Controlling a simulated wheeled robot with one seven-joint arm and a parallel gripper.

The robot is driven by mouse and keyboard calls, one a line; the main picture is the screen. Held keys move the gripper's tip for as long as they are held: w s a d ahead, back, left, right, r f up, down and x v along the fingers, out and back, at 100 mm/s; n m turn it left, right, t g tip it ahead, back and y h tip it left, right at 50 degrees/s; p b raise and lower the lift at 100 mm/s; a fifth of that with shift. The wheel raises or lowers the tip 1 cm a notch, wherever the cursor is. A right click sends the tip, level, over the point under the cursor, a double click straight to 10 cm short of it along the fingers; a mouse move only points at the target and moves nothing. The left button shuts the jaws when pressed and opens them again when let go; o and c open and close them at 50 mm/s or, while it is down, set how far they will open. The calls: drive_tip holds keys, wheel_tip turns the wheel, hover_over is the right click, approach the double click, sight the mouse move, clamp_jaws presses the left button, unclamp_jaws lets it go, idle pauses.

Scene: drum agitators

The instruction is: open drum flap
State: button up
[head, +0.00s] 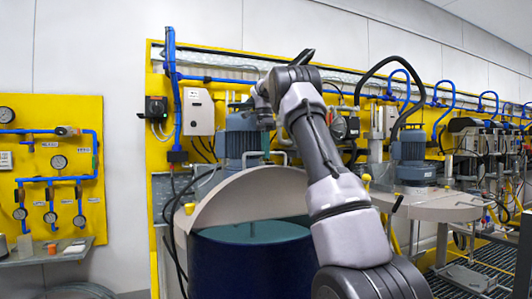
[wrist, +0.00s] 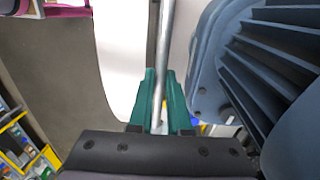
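The drum (head: 250,265) is dark blue and stands at the centre of the head view. Its pale beige flap (head: 250,197) is tilted up at the front, and a teal interior shows below its curved edge. In the wrist view a grey-brown panel at the left looks like the flap (wrist: 60,75). My gripper (head: 266,143) reaches down behind the raised flap, beside the blue-grey motor (head: 236,143). In the wrist view the green fingers of my gripper (wrist: 163,95) are close on either side of a thin metal bar (wrist: 165,45), which looks like the flap's handle.
The ribbed motor (wrist: 265,60) is close on the right in the wrist view. Blue pipes (head: 172,75) and a grey box (head: 198,111) are on the yellow wall panel behind. A second drum lid (head: 435,205) stands to the right. A gauge panel (head: 50,150) is at the left.

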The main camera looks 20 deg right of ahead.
drive_tip(key=o, duration=0.4)
drive_tip(key=r, duration=0.6)
drive_tip(key=shift+w+d+r, duration=0.1)
drive_tip(key=shift+w+r, duration=0.05)
drive_tip(key=shift+w, duration=0.1)
drive_tip(key=shift+r, duration=0.55)
